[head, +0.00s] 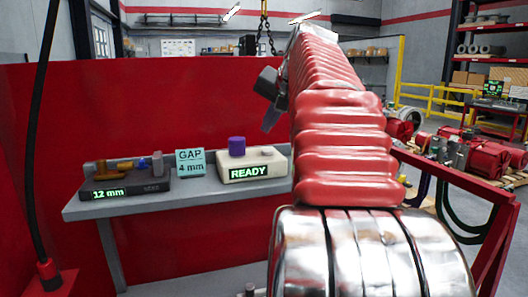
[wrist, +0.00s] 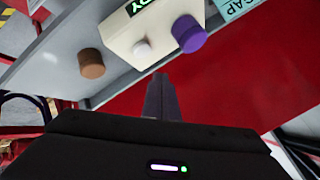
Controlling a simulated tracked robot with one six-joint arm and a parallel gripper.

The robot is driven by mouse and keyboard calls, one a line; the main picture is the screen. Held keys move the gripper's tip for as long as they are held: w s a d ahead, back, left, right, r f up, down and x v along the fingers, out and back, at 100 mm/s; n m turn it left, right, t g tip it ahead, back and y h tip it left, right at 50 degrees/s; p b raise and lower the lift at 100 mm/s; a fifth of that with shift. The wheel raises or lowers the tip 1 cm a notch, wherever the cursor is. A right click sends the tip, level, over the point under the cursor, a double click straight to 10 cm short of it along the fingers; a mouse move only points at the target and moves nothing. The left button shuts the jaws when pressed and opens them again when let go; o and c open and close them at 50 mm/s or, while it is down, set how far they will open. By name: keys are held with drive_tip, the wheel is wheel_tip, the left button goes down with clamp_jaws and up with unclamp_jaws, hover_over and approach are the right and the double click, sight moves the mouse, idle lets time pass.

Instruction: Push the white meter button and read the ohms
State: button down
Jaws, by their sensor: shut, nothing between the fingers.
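The meter is a cream box (head: 276,168) on the grey bench, with a green READY display (head: 248,172) and a purple knob (head: 236,146) on top. In the wrist view the meter (wrist: 160,15) is seen turned over, at the top. Its white button (wrist: 143,48) sits beside the purple knob (wrist: 187,34). My gripper (wrist: 160,80) is shut and empty, its fingertips below the button in the picture and apart from it. In the head view my gripper (head: 271,118) hangs above the meter's right side, in the air. No ohms number shows.
A teal card (head: 190,162) reads GAP 4 mm. A dark gauge (head: 126,188) showing 12 mm stands at the bench's left. A brown cylinder (wrist: 91,64) is beside the meter in the wrist view. A red wall (head: 130,100) stands behind the bench.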

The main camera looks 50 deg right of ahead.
sight(269, 151)
drive_tip(key=shift+f, duration=1.45)
drive_tip(key=shift+s+f, duration=0.1)
drive_tip(key=shift+f, duration=0.05)
idle(0.9)
drive_tip(key=shift+f, duration=0.25)
drive_tip(key=shift+f, duration=0.45)
idle(1.2)
drive_tip(key=shift+r, duration=0.9)
drive_tip(key=shift+r, duration=2.5)
